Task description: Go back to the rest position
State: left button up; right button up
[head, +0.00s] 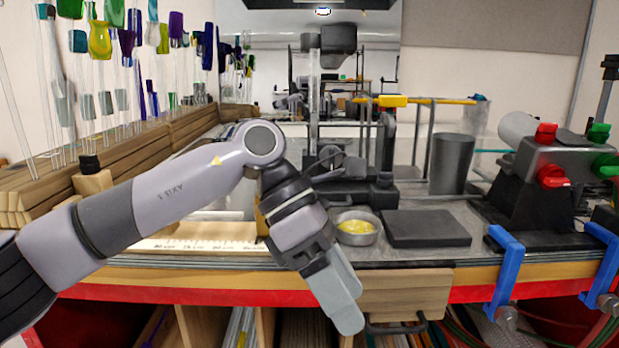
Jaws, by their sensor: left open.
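My left gripper (338,297) hangs in front of the bench's front edge, pointing down and slightly right. Its fingers are seen nearly side-on, and nothing shows between them. My left arm comes in from the left and crosses in front of the bench. My right gripper is not in view. Glass rods with coloured tops (100,40) stand upright in stepped wooden racks (140,145) on the left.
The workbench (420,268) holds a metal bowl with yellow contents (357,228), a dark flat block (426,228), a dark cylinder (452,163) and a burner with red and green knobs (555,155). Blue clamps (506,265) grip the front edge. A drawer (405,295) sits below.

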pick_arm(q)
jog(key=s+d+n+g+h, duration=0.35)
jog(key=d+n+h, duration=0.2)
jog(key=h, duration=0.45)
jog(key=w+a+f+n+t+y+p, duration=0.1)
jog(key=w+a+f+n+t+y, duration=0.3)
jog(key=n+t, duration=0.65)
jog(key=w+a+f+n+t+h+p, duration=0.1)
jog(key=a+f+n+t, duration=0.55)
jog(key=n, duration=0.65)
jog(key=w+a+f+n+t+y+p, duration=0.1)
jog(key=w+a+f+n+t+y, duration=0.25)
jog(key=n+t, duration=0.7)
jog(key=s+a+f+n+g+y, duration=0.4)
jog(key=s+a+f+n, duration=0.2)
jog(key=f, duration=0.5)
jog(key=s+a+f+n+g+y, duration=0.3)
jog(key=s+a+f+n, duration=0.3)
jog(key=s+a+f, duration=0.3)
notch_tip(320, 180, down, 3)
jog(key=shift+s+a+r+n+g+y+p, duration=0.2)
jog(key=shift+s+a+n+g+y+p, duration=0.15)
jog(key=shift+s+g, duration=0.75)
